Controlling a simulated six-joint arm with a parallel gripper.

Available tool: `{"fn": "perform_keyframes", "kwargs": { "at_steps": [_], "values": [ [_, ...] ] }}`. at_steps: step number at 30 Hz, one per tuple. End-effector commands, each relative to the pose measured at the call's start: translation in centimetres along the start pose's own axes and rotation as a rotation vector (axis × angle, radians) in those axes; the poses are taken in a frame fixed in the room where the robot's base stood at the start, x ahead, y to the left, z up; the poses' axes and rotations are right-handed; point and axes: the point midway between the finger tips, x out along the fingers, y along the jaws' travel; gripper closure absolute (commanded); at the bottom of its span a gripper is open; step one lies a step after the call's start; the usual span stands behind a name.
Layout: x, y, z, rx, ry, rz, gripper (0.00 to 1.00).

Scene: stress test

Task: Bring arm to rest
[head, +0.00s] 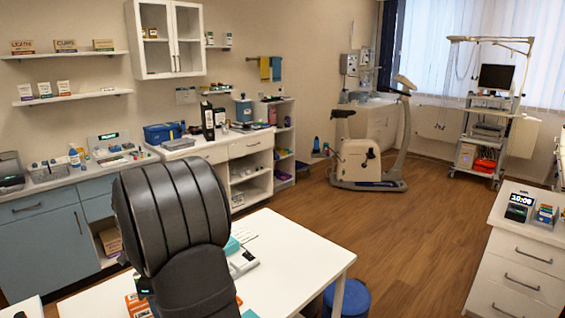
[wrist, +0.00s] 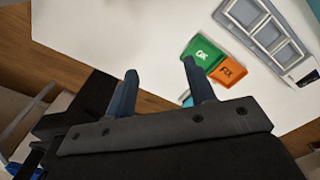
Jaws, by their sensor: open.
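My gripper (wrist: 160,67) shows in the wrist view with its two blue-grey fingers spread apart and nothing between them. It is over or near the edge of a white table (wrist: 110,30); the exact height cannot be told. In the head view a large dark part of my arm stands in front of the same kind of white table (head: 300,247), and the gripper itself is hidden there.
A blue stool (head: 349,298) stands by the table. An exercise bike (head: 357,160) stands farther back. Wooden floor (head: 420,225) is open at right.

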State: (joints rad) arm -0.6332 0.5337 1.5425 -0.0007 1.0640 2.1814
Motion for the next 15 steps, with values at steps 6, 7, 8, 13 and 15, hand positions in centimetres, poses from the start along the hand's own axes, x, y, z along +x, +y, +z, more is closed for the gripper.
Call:
{"fn": "perform_keyframes", "kwargs": {
  "at_steps": [6,7,8,13,15],
  "values": [
    [-1.1,-1.2,4.3,-0.05,0.0,-0.001,0.5],
    [-1.2,-1.3,4.9,-0.056,0.0,-0.001,0.5],
    [-1.4,-1.4,5.4,-0.062,0.0,0.0,0.5],
    [-2.2,-1.9,8.8,-0.1,-0.001,-0.001,0.5],
    [-2.5,-2.0,10.1,-0.115,0.0,0.0,0.5]
  ]
}}
